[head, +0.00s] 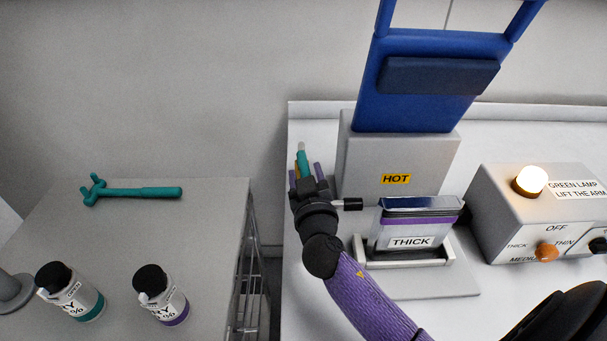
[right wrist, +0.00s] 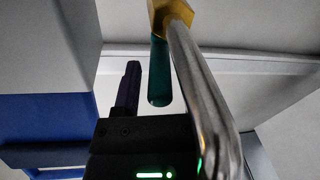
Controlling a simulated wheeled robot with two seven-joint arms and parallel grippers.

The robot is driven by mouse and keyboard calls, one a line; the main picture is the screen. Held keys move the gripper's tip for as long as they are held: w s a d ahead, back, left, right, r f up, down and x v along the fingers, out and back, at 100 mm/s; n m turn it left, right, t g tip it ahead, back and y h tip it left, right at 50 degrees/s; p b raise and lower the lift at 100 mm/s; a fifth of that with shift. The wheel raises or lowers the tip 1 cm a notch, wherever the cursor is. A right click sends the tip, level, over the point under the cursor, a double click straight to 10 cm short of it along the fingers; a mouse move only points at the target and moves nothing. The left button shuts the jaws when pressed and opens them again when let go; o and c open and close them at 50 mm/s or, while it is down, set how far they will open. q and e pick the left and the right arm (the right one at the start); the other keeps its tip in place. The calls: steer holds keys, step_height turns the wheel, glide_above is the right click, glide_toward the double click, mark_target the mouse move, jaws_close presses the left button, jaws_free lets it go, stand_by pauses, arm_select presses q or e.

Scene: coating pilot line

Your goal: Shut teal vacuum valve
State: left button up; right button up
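The teal valve lever (head: 303,158) shows at the left end of the white bench, just beyond my right gripper (head: 306,178). In the right wrist view the teal lever (right wrist: 159,75) hangs below a brass fitting (right wrist: 170,12), beside a bent metal pipe (right wrist: 200,85). My right gripper is open. Its purple fingers show on either side of the lever in the head view, with a gap between them. In the right wrist view one finger stands left of the lever, apart from it; the pipe hides the other. I cannot tell whether either finger touches it. My left gripper is not in view.
A blue-armed grey press marked HOT (head: 350,160) stands right of my gripper, behind a THICK-labelled holder (head: 408,242). A control box (head: 500,215) with a lit lamp is at right.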

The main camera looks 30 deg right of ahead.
steer(key=shift+o, duration=0.3)
steer(key=shift+s, duration=0.1)
steer(key=b+v, duration=0.1)
steer(key=v, duration=0.8)
steer(key=shift+s, duration=0.35)
steer(key=shift+a, duration=0.15)
